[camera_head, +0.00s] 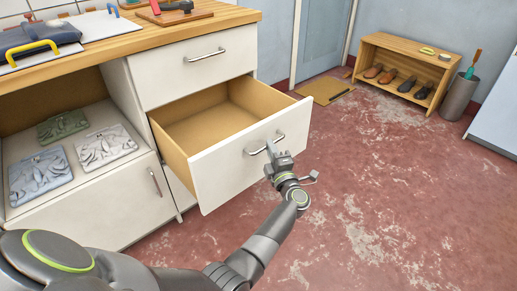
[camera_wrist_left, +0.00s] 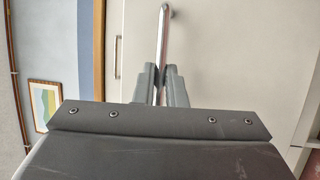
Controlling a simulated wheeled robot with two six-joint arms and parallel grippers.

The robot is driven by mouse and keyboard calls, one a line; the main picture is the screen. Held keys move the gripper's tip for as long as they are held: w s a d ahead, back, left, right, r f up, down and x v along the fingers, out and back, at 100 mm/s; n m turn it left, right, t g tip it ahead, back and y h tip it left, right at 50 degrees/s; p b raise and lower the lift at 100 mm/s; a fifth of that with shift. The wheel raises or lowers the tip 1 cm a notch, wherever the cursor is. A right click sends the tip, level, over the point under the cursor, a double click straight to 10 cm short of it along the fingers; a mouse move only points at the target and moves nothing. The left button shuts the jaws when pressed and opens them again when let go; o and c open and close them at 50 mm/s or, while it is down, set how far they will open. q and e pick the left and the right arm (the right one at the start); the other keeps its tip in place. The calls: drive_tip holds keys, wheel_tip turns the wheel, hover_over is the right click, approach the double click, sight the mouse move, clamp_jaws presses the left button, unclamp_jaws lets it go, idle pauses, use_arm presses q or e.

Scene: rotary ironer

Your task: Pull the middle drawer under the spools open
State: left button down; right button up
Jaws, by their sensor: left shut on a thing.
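The white middle drawer (camera_head: 246,160) is pulled well out of the cabinet, and its wooden inside is bare. Its metal bar handle (camera_head: 262,146) is on the front panel. My left gripper (camera_head: 272,150) is at the handle and shut on it. In the left wrist view the handle (camera_wrist_left: 162,45) runs between the two fingers of the gripper (camera_wrist_left: 160,85), in front of the pale drawer front (camera_wrist_left: 220,60). My right gripper shows in neither view. No spools can be made out.
A closed drawer (camera_head: 195,65) is above the open one, under a wooden worktop (camera_head: 120,42) with tools. A shoe rack (camera_head: 400,62) and bin (camera_head: 458,95) stand far right.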

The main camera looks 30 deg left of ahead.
use_arm(q)
drive_tip(key=shift+s+d, duration=0.35)
drive_tip(key=shift+d, duration=0.45)
drive_tip(key=shift+s+d, duration=0.3)
drive_tip(key=shift+d, duration=0.5)
drive_tip(key=shift+s+d, duration=0.35)
drive_tip(key=shift+d, duration=0.45)
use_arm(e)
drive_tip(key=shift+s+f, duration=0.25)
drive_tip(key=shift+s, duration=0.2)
use_arm(q)
drive_tip(key=c, duration=1.5)
unclamp_jaws()
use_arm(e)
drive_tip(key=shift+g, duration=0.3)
